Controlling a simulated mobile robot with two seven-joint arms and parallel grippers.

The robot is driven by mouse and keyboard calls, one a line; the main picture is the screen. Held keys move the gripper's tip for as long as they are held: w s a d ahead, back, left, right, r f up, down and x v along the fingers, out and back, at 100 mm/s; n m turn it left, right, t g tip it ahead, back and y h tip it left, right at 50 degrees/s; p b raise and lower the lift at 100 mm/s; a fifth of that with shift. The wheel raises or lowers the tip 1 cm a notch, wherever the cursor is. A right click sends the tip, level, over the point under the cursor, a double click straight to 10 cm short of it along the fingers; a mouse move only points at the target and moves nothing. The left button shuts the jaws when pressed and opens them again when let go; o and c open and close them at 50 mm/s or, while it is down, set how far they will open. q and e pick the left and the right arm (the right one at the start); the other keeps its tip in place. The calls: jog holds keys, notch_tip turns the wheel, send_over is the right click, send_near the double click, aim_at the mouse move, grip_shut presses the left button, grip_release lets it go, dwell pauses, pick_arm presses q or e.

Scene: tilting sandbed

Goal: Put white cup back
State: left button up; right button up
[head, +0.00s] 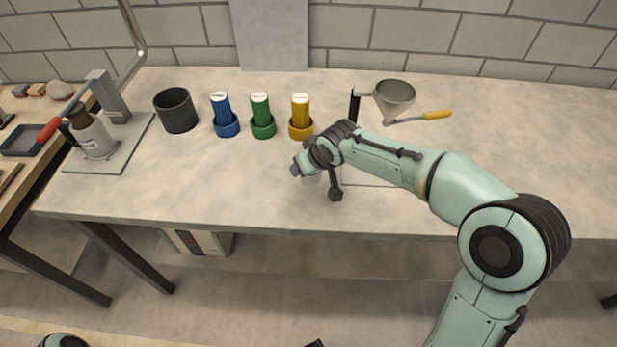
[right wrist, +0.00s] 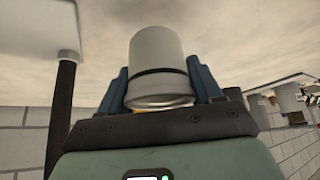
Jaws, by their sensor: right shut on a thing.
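The white cup (right wrist: 157,62) is a pale cylinder with a dark band in the right wrist view. It sits between the two blue fingers of my right gripper (right wrist: 160,82), which is shut on it. In the head view my right gripper (head: 303,169) is over the front middle of the table, in front of the yellow tube. There the cup is mostly hidden by the gripper, with only a pale bit below it. I cannot tell whether the cup touches the table. My left gripper does not show.
A dark pot (head: 177,111) stands left of blue (head: 221,112), green (head: 261,115) and yellow (head: 301,116) tubes in matching holders. A metal funnel (head: 395,95) on a stand and a yellow-handled tool (head: 437,115) are at right. The front left table (head: 190,185) is clear.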

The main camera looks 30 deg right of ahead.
aim_at(316, 173)
jog(key=shift+f+b, duration=0.45)
jog(key=shift+f, duration=1.9)
jog(key=shift+f, duration=0.15)
jog(key=o, duration=1.2)
jog(key=p+v, duration=0.1)
jog(key=v, duration=1.1)
jog(key=shift+p, duration=0.35)
